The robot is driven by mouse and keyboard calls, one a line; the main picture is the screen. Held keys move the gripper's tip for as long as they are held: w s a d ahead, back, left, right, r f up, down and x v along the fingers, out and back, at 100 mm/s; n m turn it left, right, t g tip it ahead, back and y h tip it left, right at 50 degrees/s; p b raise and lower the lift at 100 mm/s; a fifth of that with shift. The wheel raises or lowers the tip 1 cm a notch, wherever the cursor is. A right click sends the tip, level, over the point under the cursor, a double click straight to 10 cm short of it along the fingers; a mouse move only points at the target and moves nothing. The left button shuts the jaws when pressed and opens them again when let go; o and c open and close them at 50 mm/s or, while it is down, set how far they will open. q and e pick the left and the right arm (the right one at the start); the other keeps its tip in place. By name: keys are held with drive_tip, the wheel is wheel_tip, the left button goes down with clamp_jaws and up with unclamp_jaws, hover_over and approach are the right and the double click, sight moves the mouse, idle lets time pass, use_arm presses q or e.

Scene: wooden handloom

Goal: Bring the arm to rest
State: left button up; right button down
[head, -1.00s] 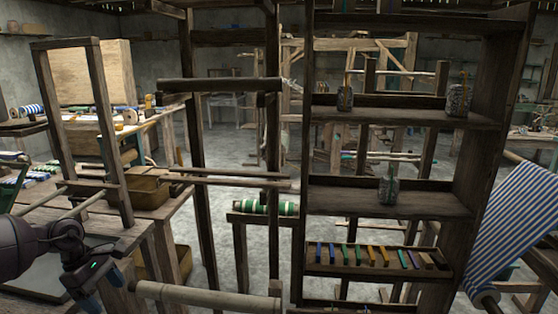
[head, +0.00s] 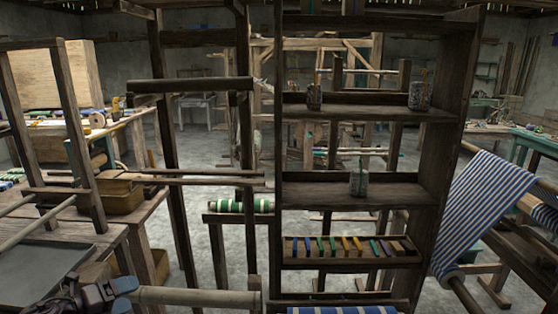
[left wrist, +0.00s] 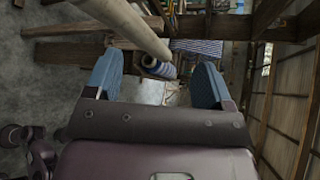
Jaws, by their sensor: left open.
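My left gripper (head: 122,295) is low at the left of the head view, beside the near end of a wooden roller (head: 195,296). In the left wrist view its two blue fingers stand wide apart with nothing between them, so the gripper (left wrist: 157,82) is open and empty. Beyond the fingers a pale round bar (left wrist: 128,25) and a blue roll (left wrist: 158,68) show. My right gripper is in neither view.
A dark wooden shelf (head: 370,197) with jars and a row of coloured pieces stands ahead. Blue-striped cloth (head: 485,210) hangs at the right. A grey tray (head: 45,270) lies on the left bench. Grey floor (head: 205,255) shows between the posts.

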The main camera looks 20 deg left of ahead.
use_arm(q)
drive_tip(key=s+d+f+n+y, duration=0.1)
drive_tip(key=s+d+f+n, duration=0.3)
drive_tip(key=d+f+n, duration=0.2)
drive_tip(key=s+d+f+n+g+y, duration=0.1)
drive_tip(key=s+d+f+n+y, duration=0.1)
drive_tip(key=s+d+f+n, duration=0.3)
drive_tip(key=s+d+f+n+g+y, duration=0.1)
drive_tip(key=s+d+f+n, duration=0.4)
drive_tip(key=d+n, duration=0.5)
wheel_tip(320, 180, down, 2)
drive_tip(key=n+y, duration=0.1)
drive_tip(key=n, duration=0.3)
drive_tip(key=shift+d, duration=0.4)
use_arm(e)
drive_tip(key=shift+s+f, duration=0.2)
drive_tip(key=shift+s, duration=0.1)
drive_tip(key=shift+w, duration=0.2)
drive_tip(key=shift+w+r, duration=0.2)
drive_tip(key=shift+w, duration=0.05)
